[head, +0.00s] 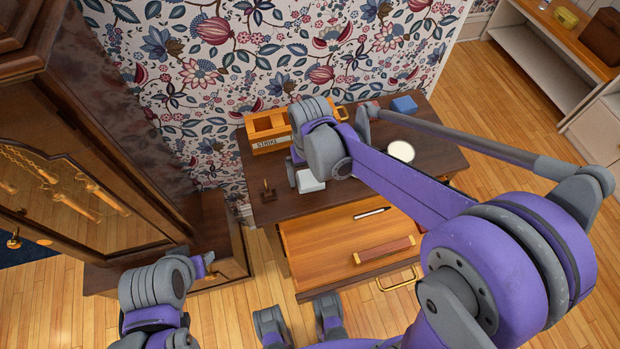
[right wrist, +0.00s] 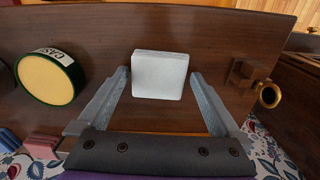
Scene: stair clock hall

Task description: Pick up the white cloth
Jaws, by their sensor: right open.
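The white cloth (head: 310,183) looks like a small, thick folded square and lies on the dark wooden desk top (head: 345,190). In the right wrist view the cloth (right wrist: 158,76) sits between and just beyond the two grey fingertips of my right gripper (right wrist: 160,88). The jaws are open, with a gap on both sides of the cloth, and hold nothing. In the head view my right gripper (head: 297,173) is at the cloth's left and back side, partly hidden by its own wrist. My left gripper (head: 206,261) is low at the left, away from the desk; its jaws are unclear.
A round tin marked CASH (right wrist: 48,77), a blue block (head: 404,104), a labelled wooden tray (head: 264,128) and a small post (head: 267,190) stand on the desk. The open drawer (head: 325,250) holds a pen and a reddish-brown block. A clock case (head: 75,170) stands left.

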